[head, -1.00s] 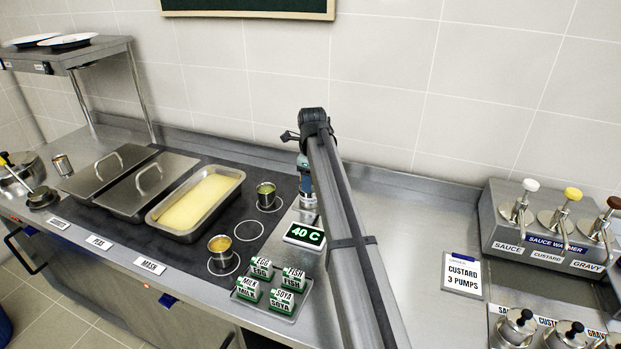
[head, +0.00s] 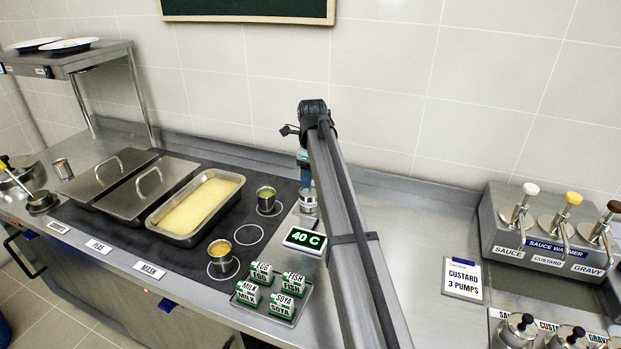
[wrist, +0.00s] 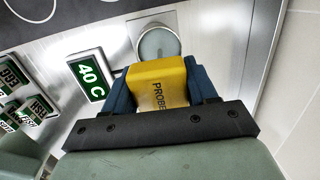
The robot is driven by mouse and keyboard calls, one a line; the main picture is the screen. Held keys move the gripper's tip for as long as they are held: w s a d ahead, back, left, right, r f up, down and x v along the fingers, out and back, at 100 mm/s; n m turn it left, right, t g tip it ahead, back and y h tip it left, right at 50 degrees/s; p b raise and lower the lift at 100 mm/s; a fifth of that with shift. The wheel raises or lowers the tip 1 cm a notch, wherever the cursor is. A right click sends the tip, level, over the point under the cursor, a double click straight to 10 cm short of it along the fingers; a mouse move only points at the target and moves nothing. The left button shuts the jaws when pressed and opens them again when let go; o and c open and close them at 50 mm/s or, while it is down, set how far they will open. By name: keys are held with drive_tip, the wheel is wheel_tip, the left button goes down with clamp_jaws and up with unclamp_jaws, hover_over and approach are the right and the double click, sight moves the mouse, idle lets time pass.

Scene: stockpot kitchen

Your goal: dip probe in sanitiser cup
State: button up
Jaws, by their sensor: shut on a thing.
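My gripper (wrist: 163,95) is shut on the yellow probe (wrist: 160,80), whose side reads PROBE in the wrist view. The sanitiser cup (wrist: 158,43), a round metal cup, stands just beyond the probe in the wrist view, with its upper part showing above the yellow body. The probe's lower end is hidden, so I cannot tell whether it is inside the cup. In the head view the cup (head: 308,203) is beside my arm, which covers most of the gripper and the probe.
A display reading 40 C (head: 305,240) stands close to the cup. Allergen blocks sit on a small tray (head: 307,290) in front. Two small pots (head: 220,250) (head: 266,196) and a mash pan (head: 240,178) are to the left. The sauce warmer (head: 550,245) is far right.

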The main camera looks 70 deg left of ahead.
drive_tip(key=shift+r, duration=2.85)
